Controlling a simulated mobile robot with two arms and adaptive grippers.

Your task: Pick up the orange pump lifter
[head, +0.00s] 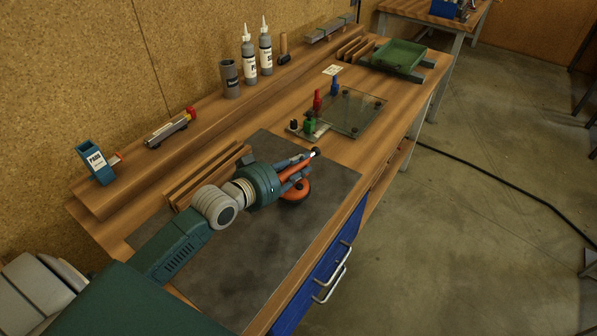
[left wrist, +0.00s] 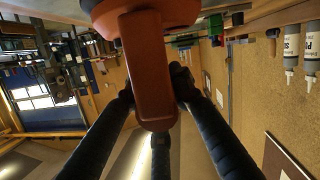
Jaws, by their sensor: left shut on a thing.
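The orange pump lifter (head: 295,190) is at my left gripper, above or on the dark mat (head: 270,240) of the workbench; I cannot tell whether it touches the mat. My left gripper (head: 296,172) is shut on it. In the left wrist view the lifter's orange handle (left wrist: 148,70) fills the middle, with the dark fingers (left wrist: 155,108) around it. Part of the lifter is hidden by the fingers in the head view. My right gripper is not in view.
A glass plate (head: 352,112) lies beyond the mat, with red (head: 317,100), blue (head: 334,86) and green (head: 310,122) small items at its left. Two bottles (head: 249,58) and a grey cup (head: 230,78) stand on the back shelf. A green tray (head: 398,56) is at the far end.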

